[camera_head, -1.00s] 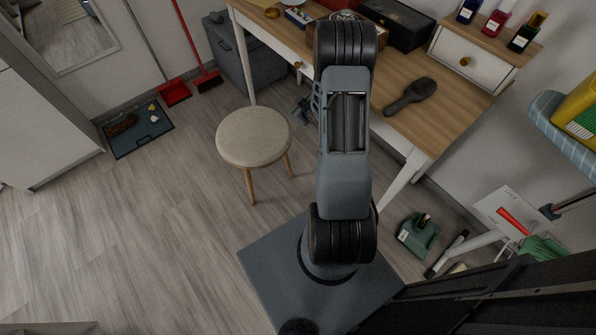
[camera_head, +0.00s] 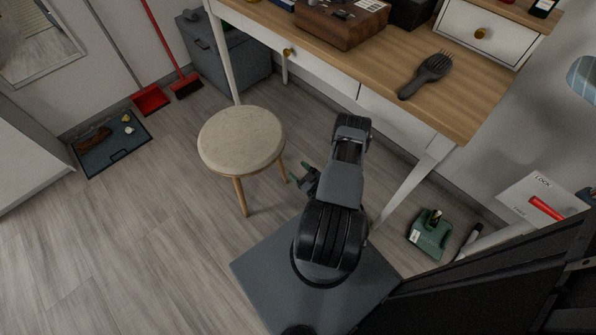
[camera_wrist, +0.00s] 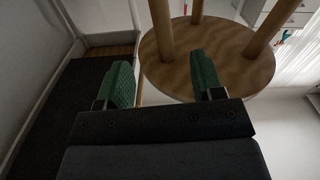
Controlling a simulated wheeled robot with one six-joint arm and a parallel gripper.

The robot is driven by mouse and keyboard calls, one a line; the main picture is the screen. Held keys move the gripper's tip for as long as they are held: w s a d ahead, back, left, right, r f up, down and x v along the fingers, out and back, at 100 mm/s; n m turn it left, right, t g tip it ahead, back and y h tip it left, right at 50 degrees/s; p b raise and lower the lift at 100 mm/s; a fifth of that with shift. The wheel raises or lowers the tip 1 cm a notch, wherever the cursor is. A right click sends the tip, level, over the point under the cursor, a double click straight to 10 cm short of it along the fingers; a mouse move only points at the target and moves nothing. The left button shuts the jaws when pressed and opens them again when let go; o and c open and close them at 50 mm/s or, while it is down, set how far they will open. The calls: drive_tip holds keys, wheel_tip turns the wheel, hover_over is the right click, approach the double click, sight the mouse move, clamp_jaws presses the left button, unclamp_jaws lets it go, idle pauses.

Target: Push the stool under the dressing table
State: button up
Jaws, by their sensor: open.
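The round stool (camera_head: 241,140), with a pale seat and wooden legs, stands upright on the floor in front of the dressing table (camera_head: 335,58). The table has a wooden top, white drawers and pale legs. My gripper (camera_head: 304,179) is low, just right of the stool's legs and below seat height. In the wrist view, my gripper's green fingers (camera_wrist: 163,76) are spread with nothing between them. The stool's underside (camera_wrist: 207,62) and legs appear upside down just beyond them. I cannot tell whether a finger touches the stool.
A hairbrush (camera_head: 426,75) and a wooden box (camera_head: 342,22) lie on the tabletop. A grey bin (camera_head: 225,50) stands by the table's left leg. A green item (camera_head: 431,234) is on the floor at right. A dark tray (camera_head: 112,143) lies at left. Floor left of the stool is clear.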

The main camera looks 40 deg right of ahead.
drive_tip(key=shift+w, duration=0.1)
drive_tip(key=w+a+b, duration=0.1)
drive_tip(key=w+b, duration=0.2)
drive_tip(key=w, duration=1)
drive_tip(key=shift+w+a, duration=0.25)
drive_tip(key=shift+w, duration=0.05)
clamp_jaws()
idle(0.4)
idle(0.4)
